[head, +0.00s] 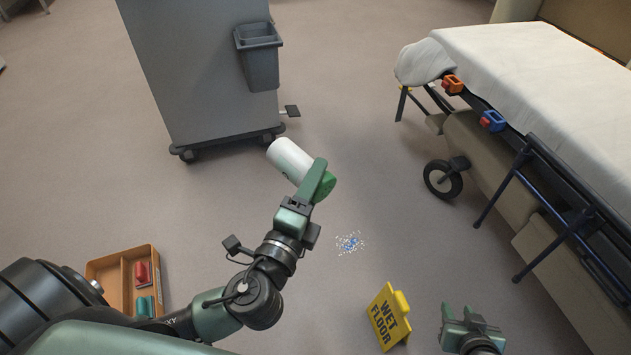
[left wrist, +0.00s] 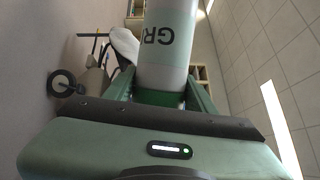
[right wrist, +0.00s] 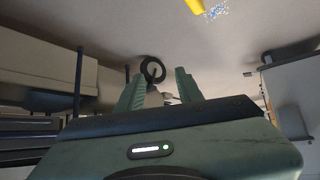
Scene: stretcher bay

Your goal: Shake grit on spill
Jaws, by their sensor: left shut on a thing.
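My left gripper (head: 318,178) is shut on a white grit shaker (head: 290,160) with a green end. The shaker is tilted in the head view, its white end up to the left and its green end down to the right. Its upside-down lettering shows in the left wrist view (left wrist: 167,45). The spill (head: 350,243), a small patch of blue and white specks, lies on the floor below and right of the shaker; it also shows in the right wrist view (right wrist: 215,11). My right gripper (head: 461,314) is open and empty, low at the right (right wrist: 158,88).
A yellow wet floor sign (head: 388,315) stands just in front of the spill. An orange tray (head: 108,268) with red and teal items is at the lower left. A grey cart (head: 200,75) with a bin (head: 259,66) stands behind. A stretcher (head: 545,70) fills the right side.

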